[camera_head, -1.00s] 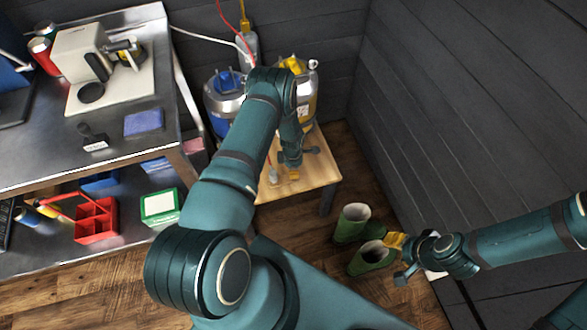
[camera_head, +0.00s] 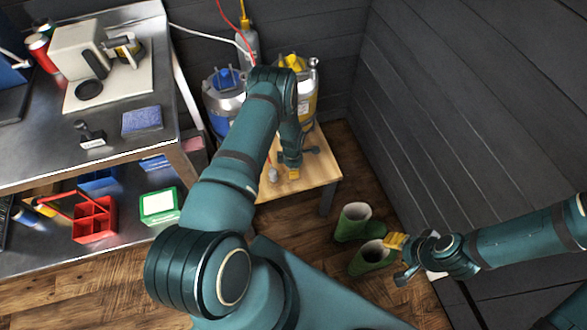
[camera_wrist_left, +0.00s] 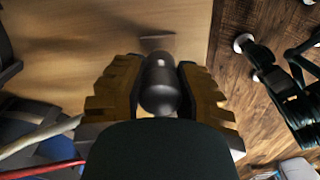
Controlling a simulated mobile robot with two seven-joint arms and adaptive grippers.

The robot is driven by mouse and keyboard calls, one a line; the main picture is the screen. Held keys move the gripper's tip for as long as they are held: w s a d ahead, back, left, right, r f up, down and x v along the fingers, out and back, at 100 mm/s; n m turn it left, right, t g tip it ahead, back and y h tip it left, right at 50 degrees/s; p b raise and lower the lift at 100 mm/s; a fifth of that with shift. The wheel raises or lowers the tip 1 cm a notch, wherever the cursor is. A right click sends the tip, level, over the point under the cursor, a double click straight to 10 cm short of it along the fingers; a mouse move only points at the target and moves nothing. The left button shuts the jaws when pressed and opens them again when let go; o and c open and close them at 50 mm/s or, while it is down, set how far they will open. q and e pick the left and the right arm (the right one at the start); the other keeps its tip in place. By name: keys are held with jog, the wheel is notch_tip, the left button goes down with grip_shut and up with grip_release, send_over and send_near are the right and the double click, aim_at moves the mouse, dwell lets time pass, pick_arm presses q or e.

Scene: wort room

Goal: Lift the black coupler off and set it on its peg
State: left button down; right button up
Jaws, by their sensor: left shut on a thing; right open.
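My left gripper (camera_head: 293,174) is over the small wooden table, and its fingertips point down. In the left wrist view it (camera_wrist_left: 160,95) is shut on a dark, rounded body, the black coupler (camera_wrist_left: 161,80), between yellow pads. The coupler hides what is directly under it. A small grey flat piece (camera_wrist_left: 157,42) shows just beyond it; I cannot tell whether this is the peg. In the head view I cannot make out the coupler behind the gripper. My right gripper (camera_head: 400,258) is open and empty, beside the green boots.
The wooden table (camera_head: 322,172) carries a small grey piece (camera_head: 272,175). Behind it stand a blue-topped keg (camera_head: 224,90) and a yellow-topped keg (camera_head: 306,90), with red and white hoses. Green boots (camera_head: 354,222) stand on the floor. A steel bench (camera_head: 50,145) is at left.

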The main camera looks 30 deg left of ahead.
pick_arm(q)
jog(key=shift+b, duration=0.3)
dwell(0.5)
dwell(0.3)
jog(key=shift+c, duration=0.3)
grip_release()
jog(key=shift+r+p, duration=2.1)
jog(key=shift+r, duration=1.4)
